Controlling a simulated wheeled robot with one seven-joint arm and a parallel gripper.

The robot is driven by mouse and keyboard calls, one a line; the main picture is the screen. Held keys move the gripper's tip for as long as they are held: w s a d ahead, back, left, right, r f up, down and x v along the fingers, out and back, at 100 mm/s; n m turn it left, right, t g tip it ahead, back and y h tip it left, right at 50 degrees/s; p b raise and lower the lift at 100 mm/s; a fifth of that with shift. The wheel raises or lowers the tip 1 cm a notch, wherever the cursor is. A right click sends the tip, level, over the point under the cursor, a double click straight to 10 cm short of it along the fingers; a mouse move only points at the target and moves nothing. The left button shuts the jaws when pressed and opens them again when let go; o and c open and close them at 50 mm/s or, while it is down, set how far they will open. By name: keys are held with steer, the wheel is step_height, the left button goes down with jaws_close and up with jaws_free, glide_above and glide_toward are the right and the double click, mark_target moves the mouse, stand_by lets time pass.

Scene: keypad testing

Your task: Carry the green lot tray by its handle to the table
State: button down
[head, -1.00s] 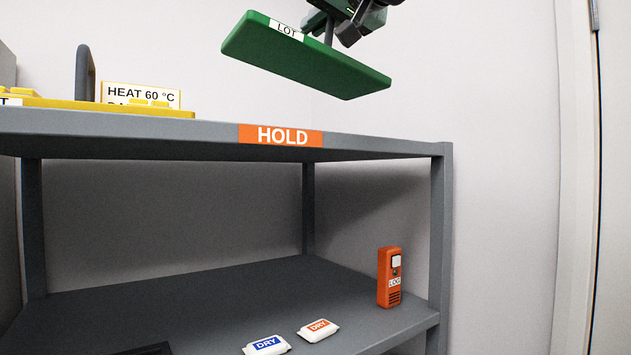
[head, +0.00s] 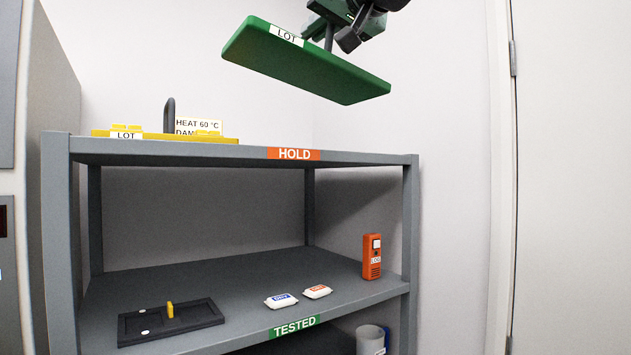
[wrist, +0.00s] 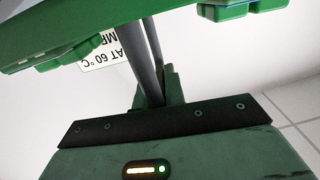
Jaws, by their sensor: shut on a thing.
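The green lot tray (head: 300,62) hangs in the air at the top of the head view, above the shelf unit's top board and clear of it. It is tilted in the picture, with a white LOT label on its edge. My gripper (head: 335,18) is shut on the tray's upright handle (head: 329,38), partly cut off by the frame's top edge. The wrist view shows the grey handle (wrist: 148,75) at my gripper (wrist: 160,98) and the tray's green edge (wrist: 100,30) with green blocks on it. No table is clearly in view.
A yellow LOT tray (head: 165,137) with a dark handle and a HEAT 60 °C sign (head: 198,126) stand on the HOLD shelf (head: 240,153). Below are a black tray (head: 190,318), two small packets and an orange LOG device (head: 372,258). A door (head: 570,180) is at right.

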steer(key=shift+s+d+f, duration=0.1)
steer(key=shift+d+f, duration=0.1)
steer(key=shift+f, duration=0.05)
steer(key=shift+w+d+f, duration=0.15)
steer(key=shift+w+f, duration=0.2)
steer(key=shift+f, duration=0.05)
steer(key=shift+s+d+f, duration=0.1)
steer(key=shift+d+f, duration=0.15)
steer(key=shift+f, duration=0.2)
steer(key=w+d+f+m+t+h, duration=0.1)
steer(key=d+f, duration=0.9)
steer(key=f, duration=1.1)
steer(key=w+d+f+m+t+h, duration=0.1)
steer(key=w+d+f+m+h, duration=0.2)
steer(key=d+f, duration=0.7)
steer(key=w+d+f+m+t+h, duration=0.1)
steer(key=d+f+h, duration=0.5)
steer(key=f, duration=2.8)
steer(key=w+d+m, duration=0.1)
steer(key=d, duration=0.3)
steer(key=shift+d+f+m, duration=0.25)
steer(key=shift+d+m, duration=0.1)
steer(key=shift+m, duration=0.05)
steer(key=shift+w+r, duration=0.1)
